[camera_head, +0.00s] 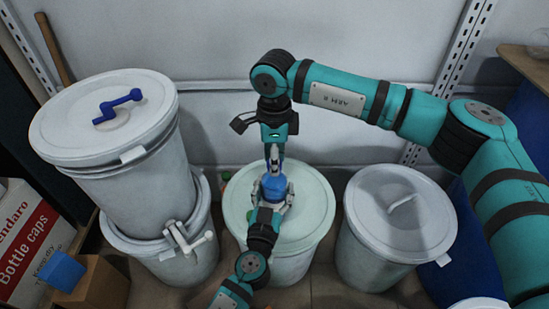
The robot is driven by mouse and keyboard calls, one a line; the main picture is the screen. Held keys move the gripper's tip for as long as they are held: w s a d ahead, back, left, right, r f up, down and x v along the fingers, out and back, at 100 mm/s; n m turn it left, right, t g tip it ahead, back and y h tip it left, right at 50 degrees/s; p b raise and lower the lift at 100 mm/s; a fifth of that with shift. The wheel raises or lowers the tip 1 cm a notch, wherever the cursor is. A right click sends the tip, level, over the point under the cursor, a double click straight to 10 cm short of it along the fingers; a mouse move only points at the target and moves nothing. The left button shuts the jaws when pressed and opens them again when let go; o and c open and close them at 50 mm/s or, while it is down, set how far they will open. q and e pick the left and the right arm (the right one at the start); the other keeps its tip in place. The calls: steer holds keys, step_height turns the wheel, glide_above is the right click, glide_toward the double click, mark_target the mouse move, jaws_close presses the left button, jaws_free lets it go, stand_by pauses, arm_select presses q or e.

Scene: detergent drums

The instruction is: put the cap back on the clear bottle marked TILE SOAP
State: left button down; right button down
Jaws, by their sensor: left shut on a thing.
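A small blue bottle-like thing (274,187) stands upright over the pale green lid of the middle drum (307,232). Its marking cannot be read from here. My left gripper (271,193) comes up from the bottom of the picture and is shut around it. My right gripper (273,162) points straight down just above the top of the blue thing. Its fingers are seen edge-on and look close together, so I cannot tell whether they hold a cap. The bottle's neck is hidden behind the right fingers, and no loose cap is clearly visible.
Two stacked drums stand left, with a blue crank-like part (118,106) on the upper lid (70,125) and a white tap (189,239). A lidded drum (385,245) stands right. The wall is close behind.

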steer(key=c, duration=0.9)
jaws_free()
step_height(320, 180, up, 12)
arm_select(q)
steer(key=shift+c, duration=1)
jaws_free()
steer(key=shift+s, duration=0.1)
steer(key=v, duration=1.2)
